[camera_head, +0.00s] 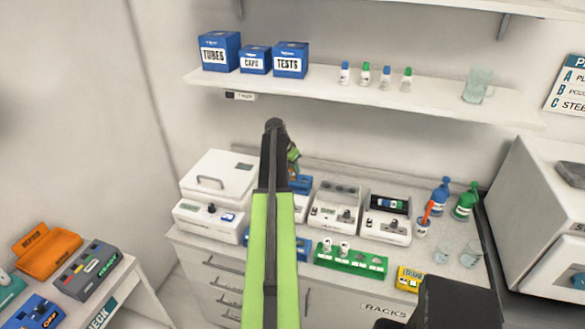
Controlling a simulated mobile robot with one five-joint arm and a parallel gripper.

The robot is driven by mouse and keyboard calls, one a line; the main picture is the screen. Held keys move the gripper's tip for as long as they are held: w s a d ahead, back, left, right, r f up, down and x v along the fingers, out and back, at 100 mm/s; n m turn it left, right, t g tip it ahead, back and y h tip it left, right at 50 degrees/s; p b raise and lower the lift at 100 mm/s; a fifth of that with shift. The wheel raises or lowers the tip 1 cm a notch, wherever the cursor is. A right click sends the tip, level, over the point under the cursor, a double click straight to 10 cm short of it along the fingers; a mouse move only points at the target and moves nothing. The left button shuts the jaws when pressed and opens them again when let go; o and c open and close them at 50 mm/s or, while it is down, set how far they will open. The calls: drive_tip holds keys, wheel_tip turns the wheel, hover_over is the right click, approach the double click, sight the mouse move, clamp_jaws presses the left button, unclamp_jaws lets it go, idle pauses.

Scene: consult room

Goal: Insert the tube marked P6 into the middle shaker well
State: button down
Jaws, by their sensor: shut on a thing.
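My arm reaches up the middle of the view and hides much of what is behind it. My gripper (293,158) shows only in part at the right side of the arm's far end, above the counter's back. It is shut on a tube, mostly hidden behind the arm; its mark cannot be read. A white device (334,217) with several dark round wells in its top stands just right of the arm and looks like the shaker; its label is too small to read. The gripper is above and left of it, apart from it.
A green rack (350,262) with white-capped tubes stands in front. White devices (208,220) (386,228) flank the wells. Blue (440,195) and green (465,203) bottles and clear cups stand right. A shelf (370,93) with boxes and small bottles hangs above.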

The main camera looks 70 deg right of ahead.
drive_tip(key=shift+f+b, duration=0.5)
drive_tip(key=shift+f, duration=0.15)
drive_tip(key=c, duration=1.1)
unclamp_jaws()
drive_tip(key=shift+o, duration=0.2)
drive_tip(key=shift+r, duration=0.1)
drive_tip(key=p+v, duration=1.6)
drive_tip(key=v, duration=0.1)
drive_tip(key=shift+r, duration=0.2)
